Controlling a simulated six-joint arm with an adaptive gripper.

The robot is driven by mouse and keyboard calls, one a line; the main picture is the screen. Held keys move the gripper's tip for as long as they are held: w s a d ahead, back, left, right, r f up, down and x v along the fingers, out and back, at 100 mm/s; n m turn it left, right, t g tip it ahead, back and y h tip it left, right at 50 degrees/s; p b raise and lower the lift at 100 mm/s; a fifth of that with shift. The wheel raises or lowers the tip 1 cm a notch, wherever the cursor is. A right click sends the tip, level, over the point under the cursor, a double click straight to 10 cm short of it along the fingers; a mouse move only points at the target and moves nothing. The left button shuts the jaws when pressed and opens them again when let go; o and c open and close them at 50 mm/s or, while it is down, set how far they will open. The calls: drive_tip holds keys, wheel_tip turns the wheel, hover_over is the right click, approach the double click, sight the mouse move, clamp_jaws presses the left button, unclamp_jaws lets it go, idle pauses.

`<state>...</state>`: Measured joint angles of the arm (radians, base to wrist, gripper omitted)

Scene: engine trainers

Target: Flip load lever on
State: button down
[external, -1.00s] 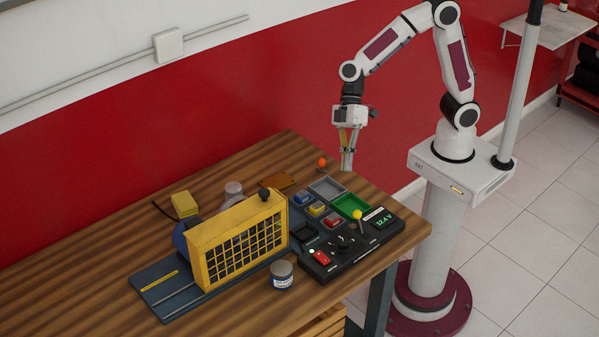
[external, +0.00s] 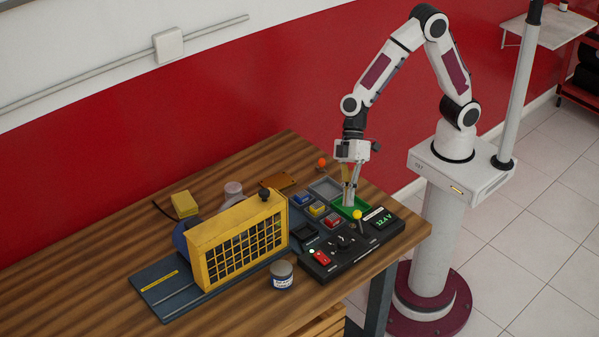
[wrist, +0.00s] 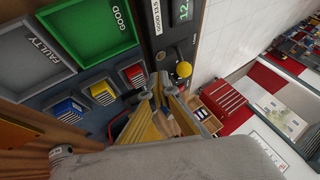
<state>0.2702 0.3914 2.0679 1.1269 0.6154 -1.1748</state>
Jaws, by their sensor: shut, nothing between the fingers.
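A lever with a round yellow knob (external: 357,214) stands on the black control panel (external: 328,262) at the bench's right end. The knob also shows in the wrist view (wrist: 183,69), just beyond my fingertips. A second lever with an orange knob (external: 322,162) stands at the back of the bench. I cannot read which lever is labelled load. My gripper (external: 349,203) is shut and empty, pointing down over the green tray, just behind and left of the yellow knob. In the wrist view its fingers (wrist: 161,86) are together, and appear apart from the knob.
The green GOOD tray (wrist: 132,37) and grey FAULTY tray (wrist: 66,76) lie beside the panel, with small coloured parts nearby. A yellow-framed engine unit (external: 197,260) stands to the left. A labelled can (external: 283,281) stands by the panel's left end.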

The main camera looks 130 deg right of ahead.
drive_tip(key=shift+w+a, duration=0.1)
drive_tip(key=shift+a, duration=0.85)
